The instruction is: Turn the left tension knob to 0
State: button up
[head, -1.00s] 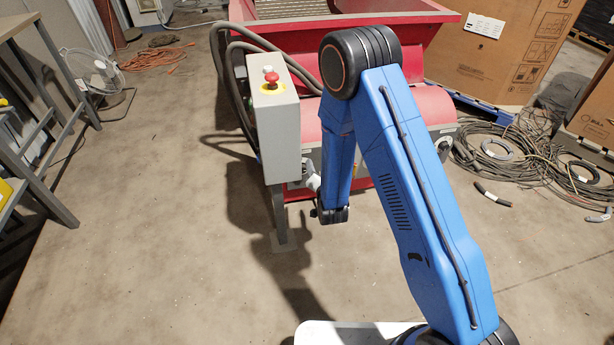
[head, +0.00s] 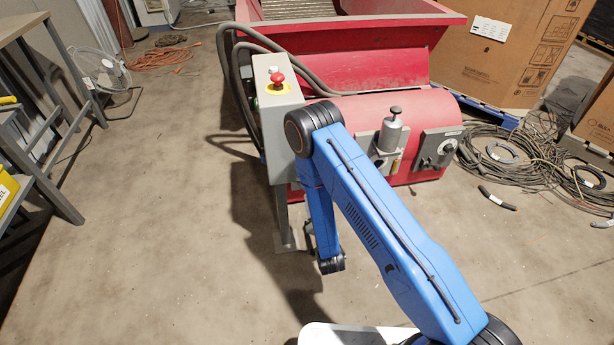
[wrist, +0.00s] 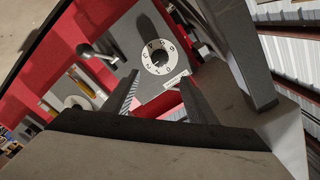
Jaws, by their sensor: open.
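A round white numbered dial (wrist: 158,57) with a dark centre sits on a grey plate (wrist: 137,32) in the wrist view. My gripper (wrist: 160,80) is open, with its two fingers apart on either side of the dial's lower area and nothing held. I cannot tell whether they touch it, nor what the dial reads. My arm hides the gripper there.
A grey control box (head: 276,125) with a red stop button (head: 277,79) stands close beside my arm. A grey cylinder with a knob (head: 391,133) juts from the machine. A lever (wrist: 85,50) stands left of the near dial. Cables (head: 530,160) lie at right.

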jog(key=x, duration=1.6)
jog(key=shift+w, duration=0.15)
jog(key=shift+a, duration=0.1)
jog(key=shift+c, duration=0.4)
jog(key=c, duration=1)
